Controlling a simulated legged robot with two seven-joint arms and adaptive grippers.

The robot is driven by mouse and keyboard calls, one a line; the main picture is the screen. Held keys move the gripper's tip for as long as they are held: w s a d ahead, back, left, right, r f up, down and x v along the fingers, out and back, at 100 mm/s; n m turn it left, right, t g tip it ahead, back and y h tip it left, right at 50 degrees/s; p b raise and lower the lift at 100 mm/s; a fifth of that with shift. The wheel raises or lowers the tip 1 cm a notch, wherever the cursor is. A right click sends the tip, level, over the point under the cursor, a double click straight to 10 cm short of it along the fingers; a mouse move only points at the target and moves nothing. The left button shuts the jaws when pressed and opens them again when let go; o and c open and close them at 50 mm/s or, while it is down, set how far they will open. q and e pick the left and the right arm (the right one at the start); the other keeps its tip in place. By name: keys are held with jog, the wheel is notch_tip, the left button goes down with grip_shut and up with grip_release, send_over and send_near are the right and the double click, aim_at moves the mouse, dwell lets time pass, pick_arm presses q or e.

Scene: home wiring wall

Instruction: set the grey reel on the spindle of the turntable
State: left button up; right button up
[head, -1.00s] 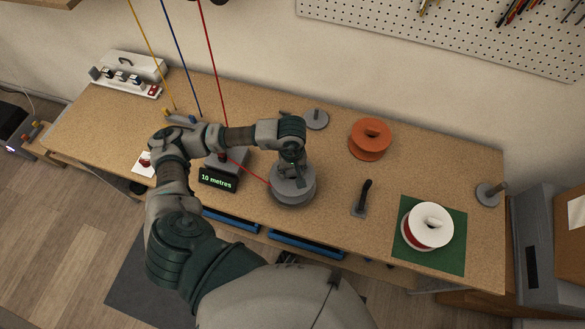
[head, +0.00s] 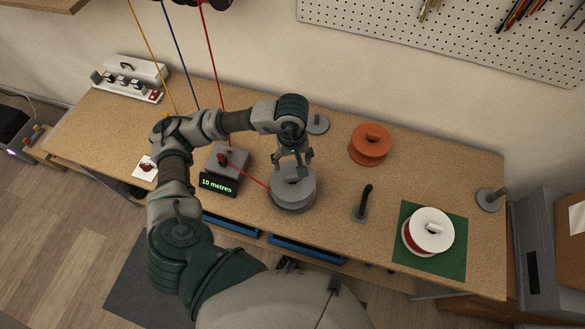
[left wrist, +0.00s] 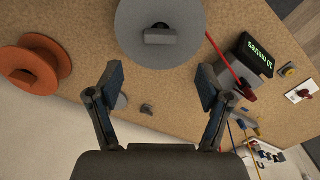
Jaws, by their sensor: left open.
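The grey reel (head: 295,191) stands upright near the middle of the bench, with a red wire running to it from the left. Its top flange and raised grey hub grip (left wrist: 160,37) show in the left wrist view. My left gripper (head: 292,167) is open and empty, just above and behind the reel's grip; in the left wrist view its spread fingers (left wrist: 160,82) are apart from the reel. What lies under the reel is hidden, so I cannot tell whether a turntable spindle is inside it.
A length meter (head: 229,160) reading 10 metres stands left of the reel. An orange reel (head: 370,144), a dark crank handle (head: 363,203) and a white reel (head: 431,230) on a green mat (head: 452,262) lie to the right. Grey discs with posts stand behind (head: 317,124) and far right (head: 488,200).

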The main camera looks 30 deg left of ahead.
pick_arm(q)
notch_tip(320, 180, up, 3)
jog(key=shift+f, duration=0.1)
dwell(0.6)
